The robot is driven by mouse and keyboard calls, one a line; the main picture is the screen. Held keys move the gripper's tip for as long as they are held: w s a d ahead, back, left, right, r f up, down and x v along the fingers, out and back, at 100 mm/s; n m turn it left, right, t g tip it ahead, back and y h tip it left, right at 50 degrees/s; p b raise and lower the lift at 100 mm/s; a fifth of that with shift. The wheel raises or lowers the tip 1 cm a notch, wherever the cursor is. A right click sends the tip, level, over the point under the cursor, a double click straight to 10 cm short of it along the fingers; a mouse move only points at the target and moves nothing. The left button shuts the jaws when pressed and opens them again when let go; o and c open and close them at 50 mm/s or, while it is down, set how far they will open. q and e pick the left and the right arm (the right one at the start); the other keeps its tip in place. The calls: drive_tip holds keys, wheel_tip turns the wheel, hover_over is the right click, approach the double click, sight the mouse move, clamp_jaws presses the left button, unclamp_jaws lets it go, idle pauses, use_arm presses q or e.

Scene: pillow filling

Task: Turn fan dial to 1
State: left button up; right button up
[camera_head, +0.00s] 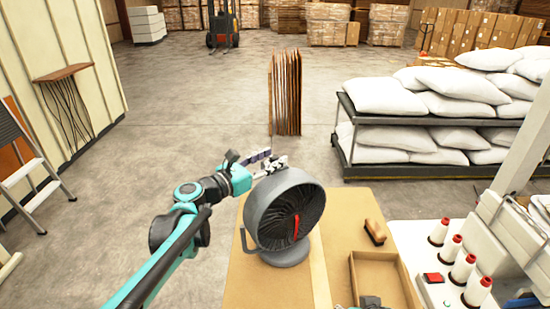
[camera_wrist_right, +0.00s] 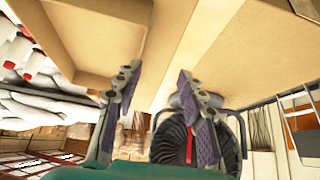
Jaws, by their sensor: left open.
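A round dark grey fan (camera_head: 262,215) with a red piece in its middle stands upright on the table. The fan also shows in the right wrist view (camera_wrist_right: 172,142), partly behind a finger. I cannot make out its dial or any numbers. My left gripper (camera_head: 264,162) is open, at the upper, far-left side of the fan, partly hidden by its housing; whether it touches the fan is unclear. My right gripper (camera_wrist_right: 157,82) is open with nothing between its fingers. Only a small dark part of it shows at the bottom edge of the head view.
The table (camera_head: 347,215) also bears a brown brush-like block (camera_head: 375,231) and an open cardboard box (camera_head: 353,275). Several red-and-white spools (camera_head: 450,247) stand at the right. A cart of white pillows (camera_head: 343,155) is behind them. Floor left of the table is clear.

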use_arm(q)
drive_tip(key=shift+w+d, duration=0.45)
drive_tip(key=shift+d, duration=0.05)
use_arm(e)
drive_tip(key=shift+f, duration=0.1)
drive_tip(key=shift+s, duration=0.1)
drive_tip(key=shift+a, duration=0.1)
use_arm(q)
clamp_jaws()
